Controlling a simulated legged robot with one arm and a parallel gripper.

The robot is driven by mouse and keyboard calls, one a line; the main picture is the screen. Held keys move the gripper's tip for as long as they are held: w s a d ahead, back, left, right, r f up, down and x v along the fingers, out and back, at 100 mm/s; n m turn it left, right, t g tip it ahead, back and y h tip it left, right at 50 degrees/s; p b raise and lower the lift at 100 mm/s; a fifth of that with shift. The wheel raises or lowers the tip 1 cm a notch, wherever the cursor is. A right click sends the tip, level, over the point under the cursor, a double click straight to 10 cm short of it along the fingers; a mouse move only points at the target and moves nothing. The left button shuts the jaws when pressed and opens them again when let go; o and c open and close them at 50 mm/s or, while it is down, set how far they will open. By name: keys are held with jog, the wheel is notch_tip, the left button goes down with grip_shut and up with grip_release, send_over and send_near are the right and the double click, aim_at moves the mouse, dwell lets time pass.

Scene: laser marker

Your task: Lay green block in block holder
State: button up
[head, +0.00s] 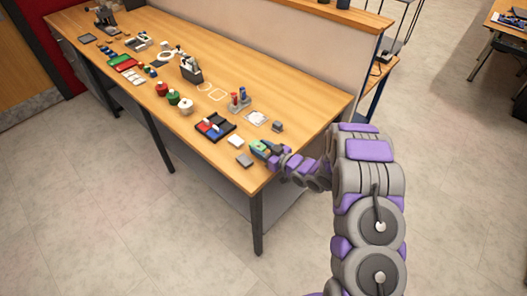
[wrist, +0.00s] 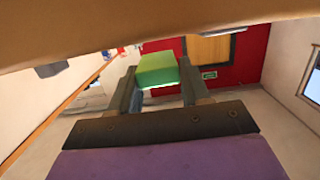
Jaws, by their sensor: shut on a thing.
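The green block (wrist: 157,68) is between the two fingers of my gripper (wrist: 158,84) in the wrist view, and the fingers are shut on it. In the head view my gripper (head: 263,148) is low over the front right part of the table, with a bit of the green block (head: 257,146) showing. A black tray with slots, which looks like the block holder (head: 228,125), lies on the table to the left of my gripper. The gap between the green block and the table is unclear.
A white piece (head: 236,141) and a grey block (head: 244,160) lie between the tray and the table's front edge. A stand with red and blue items (head: 240,101) and a grey cube (head: 277,126) are behind. Several jars and tools fill the table's far left.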

aim_at(263, 151)
jog(key=shift+w, duration=0.2)
jog(key=shift+w+d+f+b, duration=0.15)
jog(key=shift+w+f+b, duration=0.2)
jog(key=shift+f, duration=0.3)
jog(key=shift+w+d+f+b, duration=0.1)
jog(key=shift+w+f+b, duration=0.2)
jog(key=shift+f, duration=0.65)
jog(key=shift+f, duration=0.1)
jog(key=shift+f, duration=0.1)
jog(key=o, duration=1.1)
jog(key=shift+f, duration=0.1)
jog(key=p+v, duration=0.2)
jog(key=v, duration=1.5)
jog(key=shift+s+d+p, duration=0.1)
jog(key=shift+d+p, duration=0.15)
jog(key=shift+p, duration=0.1)
